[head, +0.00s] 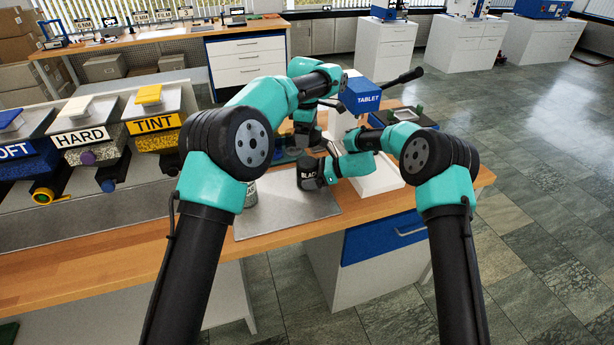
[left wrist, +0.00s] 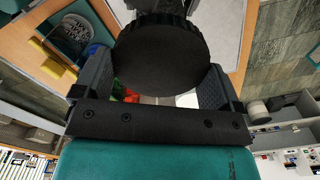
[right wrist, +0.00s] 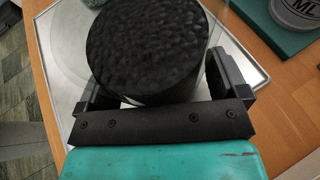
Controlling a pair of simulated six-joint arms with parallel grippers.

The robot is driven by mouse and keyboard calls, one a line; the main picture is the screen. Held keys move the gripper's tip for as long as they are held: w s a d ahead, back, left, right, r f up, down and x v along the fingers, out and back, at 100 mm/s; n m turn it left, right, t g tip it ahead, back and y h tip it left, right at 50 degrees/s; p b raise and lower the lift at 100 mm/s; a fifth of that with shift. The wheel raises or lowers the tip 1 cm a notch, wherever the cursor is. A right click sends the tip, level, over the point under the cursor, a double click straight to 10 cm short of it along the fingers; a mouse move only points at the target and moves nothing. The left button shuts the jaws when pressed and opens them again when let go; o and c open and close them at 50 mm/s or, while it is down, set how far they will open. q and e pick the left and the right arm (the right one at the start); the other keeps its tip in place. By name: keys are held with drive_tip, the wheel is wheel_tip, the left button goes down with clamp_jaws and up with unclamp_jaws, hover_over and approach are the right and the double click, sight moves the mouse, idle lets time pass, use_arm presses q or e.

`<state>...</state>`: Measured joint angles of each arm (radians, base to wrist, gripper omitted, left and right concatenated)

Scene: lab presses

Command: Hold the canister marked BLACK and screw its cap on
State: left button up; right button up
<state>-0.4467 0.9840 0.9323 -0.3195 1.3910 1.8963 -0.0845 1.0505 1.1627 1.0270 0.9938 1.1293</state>
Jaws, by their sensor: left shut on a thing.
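The cap is apart from the canister's top.
The grey mat (head: 270,223) lies at the bench's front edge. A pale container (head: 251,195) stands on its left, partly behind my left arm. Hoppers marked HARD (head: 90,137) and TINT (head: 153,125) stand left. A blue TABLET press (head: 362,97) stands behind.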

sight(307, 154)
drive_tip(key=c, duration=1.1)
use_arm(q)
wheel_tip(307, 154, down, 4)
drive_tip(key=shift+f, duration=0.15)
drive_tip(key=shift+c, duration=0.7)
drive_tip(key=shift+d+f, duration=0.15)
drive_tip(key=shift+f, duration=0.35)
drive_tip(key=shift+c, duration=0.9)
drive_tip(key=shift+r, duration=0.1)
drive_tip(key=shift+f+y, duration=0.4)
drive_tip(key=shift+f, duration=0.45)
drive_tip(key=shift+f, duration=0.65)
drive_tip(key=o, duration=0.9)
use_arm(e)
drive_tip(key=c, duration=0.4)
